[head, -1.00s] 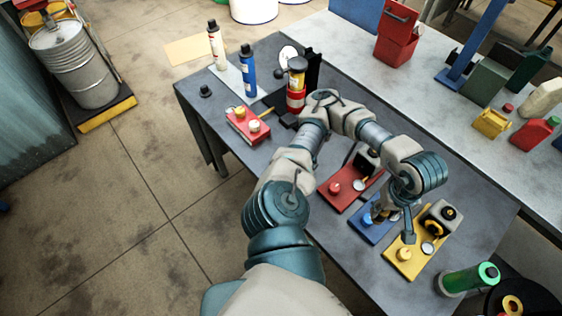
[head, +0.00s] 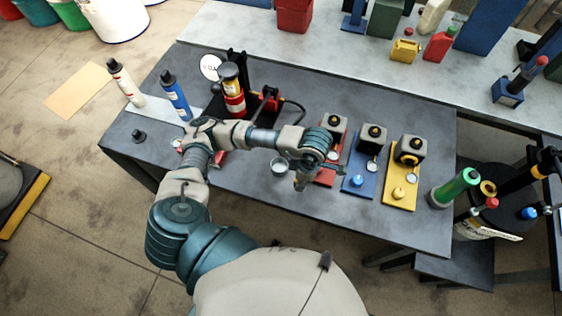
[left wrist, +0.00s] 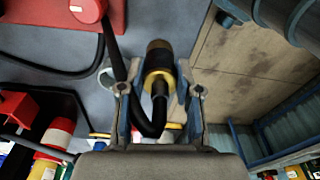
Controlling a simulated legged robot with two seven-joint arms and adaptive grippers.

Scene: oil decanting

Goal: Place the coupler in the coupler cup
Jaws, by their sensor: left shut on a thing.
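My left gripper (head: 302,180) hangs low over the grey bench, just left of the red base plate. It is shut on the coupler (left wrist: 158,62), a dark cylinder with a gold collar and a black hose, seen between the fingers in the left wrist view. In the head view the gripper mostly hides the coupler. A small round grey cup (head: 279,168), apparently the coupler cup, stands on the bench just left of the gripper. A pale ring beside one finger (left wrist: 106,76) may be its rim, partly hidden. The coupler appears outside it. My right gripper is not in view.
Red (head: 322,174), blue (head: 352,186) and yellow (head: 394,194) base plates with grey blocks stand to the right. A green cylinder (head: 456,187) is at the bench's right end. Bottles and a red-yellow canister (head: 232,92) stand to the left. The bench front near the gripper is clear.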

